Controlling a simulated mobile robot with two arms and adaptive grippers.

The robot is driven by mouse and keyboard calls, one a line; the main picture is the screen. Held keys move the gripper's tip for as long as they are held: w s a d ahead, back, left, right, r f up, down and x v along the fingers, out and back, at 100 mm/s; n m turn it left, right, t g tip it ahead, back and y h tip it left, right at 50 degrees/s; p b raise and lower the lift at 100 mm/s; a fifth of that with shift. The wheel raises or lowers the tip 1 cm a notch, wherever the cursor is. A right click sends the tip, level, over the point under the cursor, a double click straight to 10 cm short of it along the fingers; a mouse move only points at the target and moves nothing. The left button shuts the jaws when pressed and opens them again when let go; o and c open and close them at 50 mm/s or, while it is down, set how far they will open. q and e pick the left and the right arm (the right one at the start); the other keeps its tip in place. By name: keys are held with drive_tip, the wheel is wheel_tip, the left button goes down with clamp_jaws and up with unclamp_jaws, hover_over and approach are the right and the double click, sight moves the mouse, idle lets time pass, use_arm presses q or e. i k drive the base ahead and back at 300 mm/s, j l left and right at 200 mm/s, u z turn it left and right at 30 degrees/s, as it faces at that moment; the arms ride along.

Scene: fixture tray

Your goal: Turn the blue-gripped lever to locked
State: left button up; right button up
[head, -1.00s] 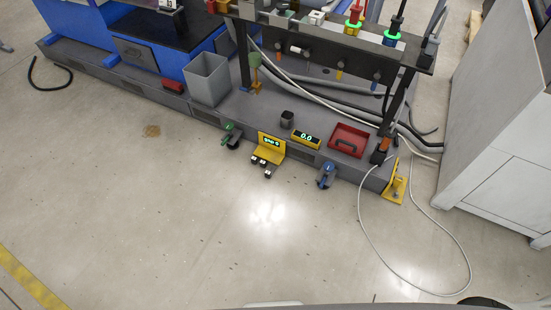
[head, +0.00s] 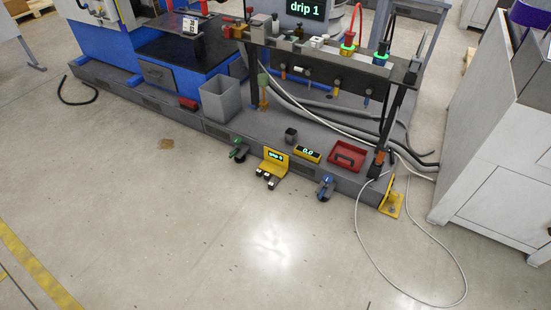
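A blue-gripped lever (head: 325,187) is mounted low on the front edge of the grey platform, right of the middle in the head view. Its blue handle stands roughly upright over a dark base. Any locked marking is too small to read. A similar green-gripped lever (head: 238,149) sits further left on the same edge. Neither of my grippers shows in the head view.
Between the levers is a yellow unit (head: 276,160) with a small display. A yellow "0.0" readout (head: 307,155) and a red tray (head: 347,156) sit on the platform. A white cable (head: 436,246) loops on the floor at right. The floor in front is clear.

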sight(325, 188)
drive_tip(key=i+j+z, duration=0.2)
drive_tip(key=i+j, duration=0.15)
drive_tip(key=i, duration=0.35)
drive_tip(key=i+j+z, duration=0.15)
drive_tip(key=i+j, duration=0.25)
drive_tip(key=i, duration=0.25)
drive_tip(key=i+j+z, duration=0.2)
drive_tip(key=i+j, duration=0.35)
drive_tip(key=i, duration=0.1)
